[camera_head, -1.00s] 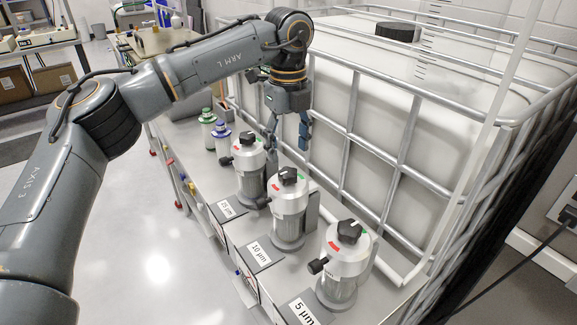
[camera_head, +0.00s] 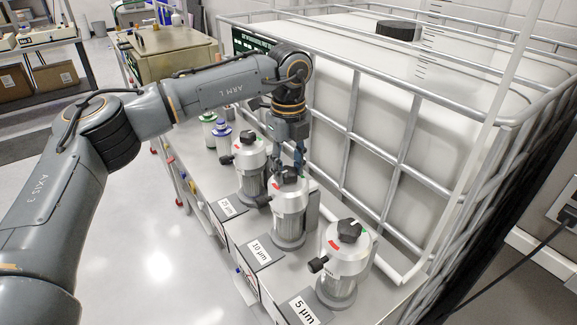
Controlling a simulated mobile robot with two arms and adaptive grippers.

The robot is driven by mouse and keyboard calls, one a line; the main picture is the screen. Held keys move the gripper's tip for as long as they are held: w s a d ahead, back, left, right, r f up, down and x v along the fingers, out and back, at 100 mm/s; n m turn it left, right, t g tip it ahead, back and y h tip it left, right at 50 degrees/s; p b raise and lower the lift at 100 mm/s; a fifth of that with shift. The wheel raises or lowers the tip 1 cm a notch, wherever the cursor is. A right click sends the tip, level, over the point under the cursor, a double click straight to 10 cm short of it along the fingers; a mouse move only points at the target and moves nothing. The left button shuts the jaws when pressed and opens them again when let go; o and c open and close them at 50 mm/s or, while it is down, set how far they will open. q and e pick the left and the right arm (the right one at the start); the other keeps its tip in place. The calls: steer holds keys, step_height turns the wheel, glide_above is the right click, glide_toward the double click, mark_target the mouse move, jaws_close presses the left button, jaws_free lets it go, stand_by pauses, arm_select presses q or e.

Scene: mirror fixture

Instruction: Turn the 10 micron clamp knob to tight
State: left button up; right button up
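The 10 micron housing (camera_head: 289,212) is the middle one of three metal filter housings, beside its "10 µm" label (camera_head: 262,250). Its black clamp knob (camera_head: 289,175) sits on top, with a red mark at the left of the lid and a green mark at the right. My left gripper (camera_head: 288,165) points down at this knob from above and slightly behind. Its two fingers are apart, with tips close to the knob's sides. I cannot tell whether they touch it. The knob's far side is partly hidden by the fingers. My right gripper is not in view.
The 25 µm housing (camera_head: 249,178) stands behind and the 5 µm housing (camera_head: 344,268) in front, each with a black knob. A caged white tank (camera_head: 420,120) runs along the right. Green- and blue-capped bottles stand behind the housings. The floor at left is clear.

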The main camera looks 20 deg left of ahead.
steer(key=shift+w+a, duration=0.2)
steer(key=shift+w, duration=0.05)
